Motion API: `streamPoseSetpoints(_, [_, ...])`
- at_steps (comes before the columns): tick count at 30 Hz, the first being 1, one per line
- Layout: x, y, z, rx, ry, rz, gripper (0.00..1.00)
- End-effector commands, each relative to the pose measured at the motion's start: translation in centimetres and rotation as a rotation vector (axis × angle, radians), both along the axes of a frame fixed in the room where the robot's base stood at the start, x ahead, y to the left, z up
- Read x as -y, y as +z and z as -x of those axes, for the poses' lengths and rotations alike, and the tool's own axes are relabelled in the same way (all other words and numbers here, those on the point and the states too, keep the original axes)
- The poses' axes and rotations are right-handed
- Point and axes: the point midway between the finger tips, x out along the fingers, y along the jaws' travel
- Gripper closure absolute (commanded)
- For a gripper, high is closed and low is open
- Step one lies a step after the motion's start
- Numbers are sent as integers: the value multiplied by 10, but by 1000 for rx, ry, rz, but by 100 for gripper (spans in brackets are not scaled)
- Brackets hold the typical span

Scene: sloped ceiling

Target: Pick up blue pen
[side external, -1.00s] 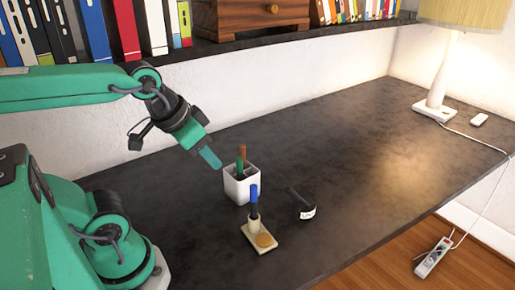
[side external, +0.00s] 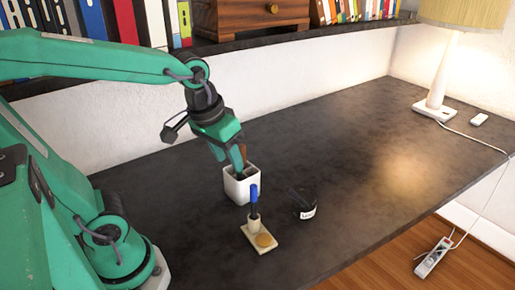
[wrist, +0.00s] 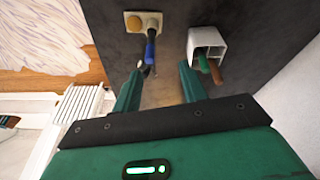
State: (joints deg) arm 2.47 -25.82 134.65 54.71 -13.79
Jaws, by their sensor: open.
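The blue pen (side external: 253,194) stands upright in a small cream holder (side external: 262,245) on the dark desk. In the wrist view the blue pen (wrist: 150,50) shows ahead of my fingertips, its near end in line with the gap between them. My gripper (side external: 227,153) is open and empty, pointing down behind and to the left of the pen. In the side view it overlaps the top of a white pen cup (side external: 241,190), and I cannot tell whether they touch. The green pen (wrist: 203,64) and brown pen (wrist: 216,73) in the cup show in the wrist view.
A black container with a white label (side external: 302,204) stands right of the pen holder. A lamp (side external: 437,80) and its cord are at the far right. A shelf with books and a wooden box (side external: 250,20) runs along the back.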

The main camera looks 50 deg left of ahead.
Motion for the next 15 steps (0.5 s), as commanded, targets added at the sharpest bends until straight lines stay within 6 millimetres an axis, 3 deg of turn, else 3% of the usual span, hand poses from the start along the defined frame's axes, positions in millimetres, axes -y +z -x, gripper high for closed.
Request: streamPoseSetpoints(15, [19,-45,-51,-250,234,30,58])
